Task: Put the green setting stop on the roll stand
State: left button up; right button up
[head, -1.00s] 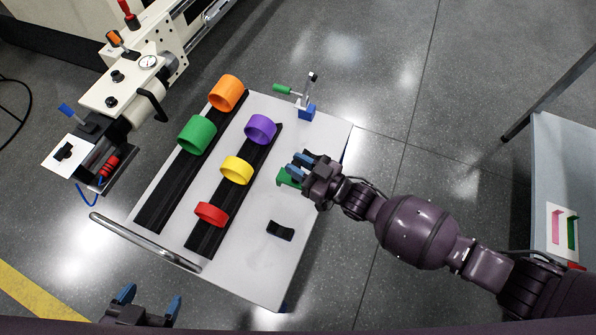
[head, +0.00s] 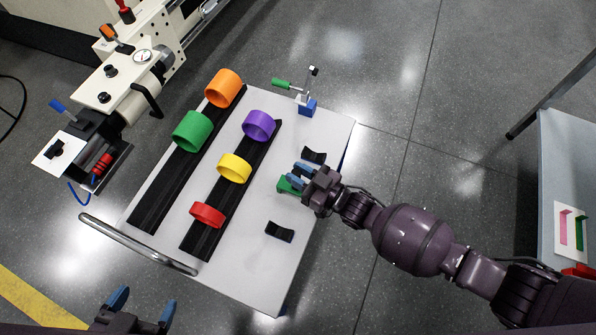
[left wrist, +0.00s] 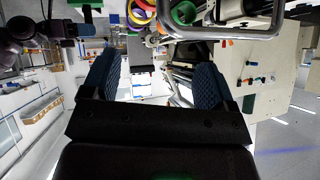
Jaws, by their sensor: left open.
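The green setting stop (head: 289,186) is at the fingertips of my right gripper (head: 298,179), above the right part of the white cart top. The blue fingers appear closed on it and partly hide it. Two black curved rests, which look like the roll stand, are on the cart top: one rest (head: 314,155) just beyond my right gripper, the other rest (head: 279,231) nearer. Both are empty. I cannot tell the stop's exact height over the top. My left gripper (head: 142,308) is open and empty at the bottom left; its blue fingers also show in the left wrist view (left wrist: 152,85).
The cart top (head: 250,270) carries black rails with orange (head: 224,88), green (head: 192,131), purple (head: 259,125), yellow (head: 234,168) and red (head: 208,214) rings. A green-handled fixture (head: 306,105) stands at the far edge. A cream machine (head: 130,85) is at left, a side table (head: 555,150) at right.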

jog(key=o, duration=0.5)
jog(key=shift+c, duration=0.2)
jog(key=shift+r, duration=0.2)
pick_arm(q)
jog(key=shift+s+a+g+p, duration=0.2)
jog(key=shift+s+g+p, duration=0.15)
jog(key=shift+p, duration=0.8)
pick_arm(e)
jog(key=v, duration=1.2)
pick_arm(q)
jog(key=shift+r, duration=0.2)
